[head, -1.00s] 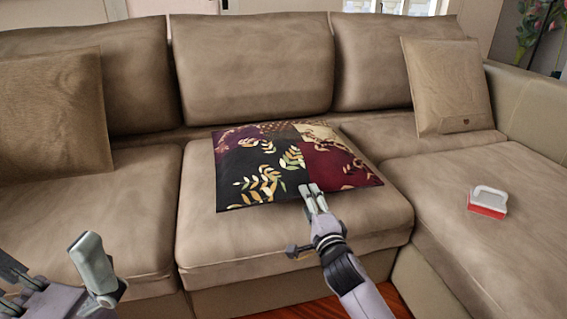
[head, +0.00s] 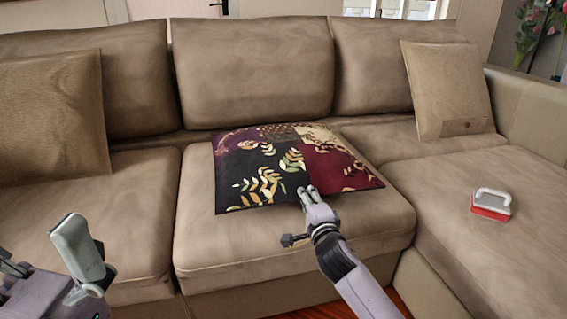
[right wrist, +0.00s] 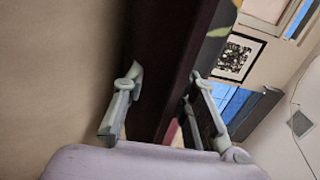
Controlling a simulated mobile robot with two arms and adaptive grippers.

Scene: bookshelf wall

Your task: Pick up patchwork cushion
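The patchwork cushion (head: 270,165), with black, maroon and tan patches and leaf prints, lies flat on the middle sofa seat. My right gripper (head: 308,189) is at its front edge. In the right wrist view the cushion's dark edge (right wrist: 165,60) runs between the two fingers of the right gripper (right wrist: 166,78), which close on it from both sides. The cushion still rests on the seat. My left gripper (head: 42,255) is at the lower left, its fingers wide apart and empty, away from the cushion; part of it is cut off.
The beige sofa (head: 290,235) fills the view. A tan pillow (head: 50,115) leans at the left and another tan pillow (head: 446,88) at the right. A red and white brush-like object (head: 491,204) lies on the right seat.

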